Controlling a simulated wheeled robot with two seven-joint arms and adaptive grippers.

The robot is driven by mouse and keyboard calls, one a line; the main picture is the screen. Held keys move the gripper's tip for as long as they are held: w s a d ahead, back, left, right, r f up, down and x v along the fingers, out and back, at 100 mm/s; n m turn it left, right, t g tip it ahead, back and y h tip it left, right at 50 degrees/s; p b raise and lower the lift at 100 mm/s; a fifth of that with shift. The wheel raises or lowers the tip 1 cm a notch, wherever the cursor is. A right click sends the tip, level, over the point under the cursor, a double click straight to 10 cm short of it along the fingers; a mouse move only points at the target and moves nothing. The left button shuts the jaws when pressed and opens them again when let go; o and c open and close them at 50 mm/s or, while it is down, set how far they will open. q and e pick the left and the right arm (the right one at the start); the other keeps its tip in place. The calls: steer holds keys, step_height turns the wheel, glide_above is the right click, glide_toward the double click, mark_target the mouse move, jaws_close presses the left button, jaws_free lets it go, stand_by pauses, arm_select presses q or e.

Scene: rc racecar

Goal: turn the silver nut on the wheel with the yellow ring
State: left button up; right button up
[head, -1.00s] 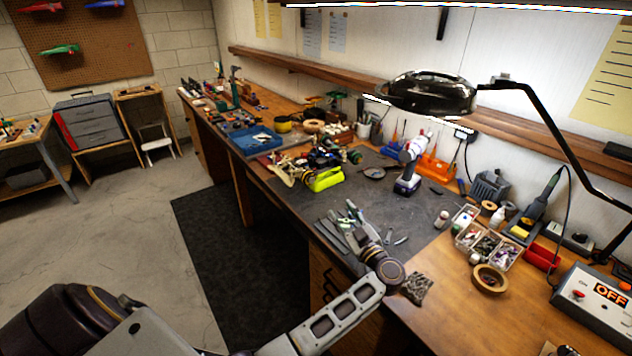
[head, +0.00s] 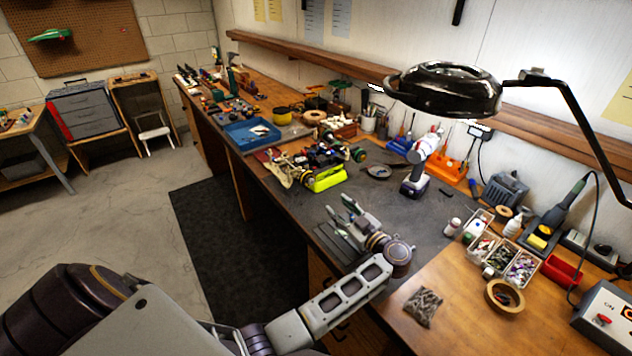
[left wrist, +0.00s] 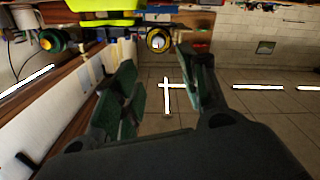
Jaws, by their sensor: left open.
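The RC car (head: 318,160) stands on the dark mat at the bench, with a bright yellow-green part (head: 326,180) at its near side. That part shows at the top of the left wrist view (left wrist: 105,5). My right gripper is out of view.
A cordless drill (head: 416,175) stands right of the car. Flat tools (head: 335,240) lie by my left gripper. A blue tray (head: 252,135) sits behind left. A lamp (head: 445,90) hangs above.

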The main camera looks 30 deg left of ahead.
mark_target(312, 182)
arm_select(q)
steer(key=shift+w+a, duration=0.25)
steer(key=shift+w, duration=0.15)
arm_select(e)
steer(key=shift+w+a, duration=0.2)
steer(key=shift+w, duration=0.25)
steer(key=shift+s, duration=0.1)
arm_select(q)
steer(key=shift+a, duration=0.1)
steer(key=shift+x, duration=0.75)
steer(key=shift+p+x, duration=1)
steer(key=shift+x, duration=5)
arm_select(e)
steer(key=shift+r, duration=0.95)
arm_select(q)
jaws_close()
